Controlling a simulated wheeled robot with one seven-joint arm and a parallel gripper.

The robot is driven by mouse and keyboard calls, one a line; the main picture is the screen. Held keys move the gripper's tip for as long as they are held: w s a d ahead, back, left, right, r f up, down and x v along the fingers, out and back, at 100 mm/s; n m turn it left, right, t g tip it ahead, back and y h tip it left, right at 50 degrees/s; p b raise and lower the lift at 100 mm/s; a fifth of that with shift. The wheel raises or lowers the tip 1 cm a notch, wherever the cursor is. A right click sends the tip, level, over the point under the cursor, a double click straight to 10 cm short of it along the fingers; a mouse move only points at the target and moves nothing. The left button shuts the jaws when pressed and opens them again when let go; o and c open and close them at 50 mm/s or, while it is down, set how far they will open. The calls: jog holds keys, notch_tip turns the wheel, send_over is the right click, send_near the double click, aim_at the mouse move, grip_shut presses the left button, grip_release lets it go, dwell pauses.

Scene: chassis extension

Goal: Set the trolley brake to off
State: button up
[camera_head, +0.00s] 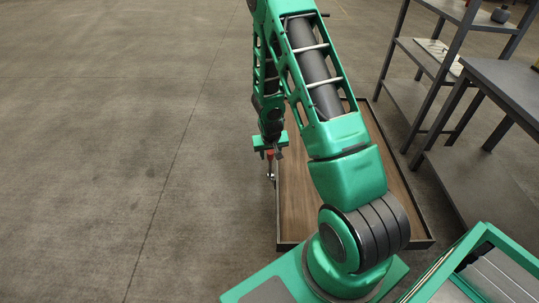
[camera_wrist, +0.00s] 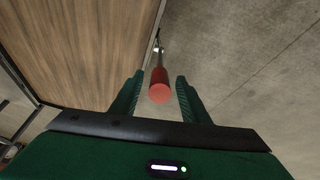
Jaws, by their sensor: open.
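The trolley (camera_head: 300,207) has a brown wooden deck with a dark raised rim and stands in front of me, partly hidden behind my green arm. Its brake lever has a red grip (camera_wrist: 159,86) on a thin metal rod, beside the deck's edge. In the wrist view the round red end points toward the camera. My gripper (camera_wrist: 159,92) is open, with one green finger on each side of the red grip. Gaps show between the grip and both fingers in this view. In the head view my gripper (camera_head: 270,154) is at the trolley's left edge.
A dark metal shelf rack (camera_head: 440,62) stands at the upper right with a few items on it. A grey table (camera_head: 505,88) stands in front of it on the right. The concrete floor (camera_head: 110,130) left of the trolley is clear.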

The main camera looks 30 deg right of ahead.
jog(key=shift+f, duration=0.15)
grip_shut()
jog(key=shift+w, duration=0.1)
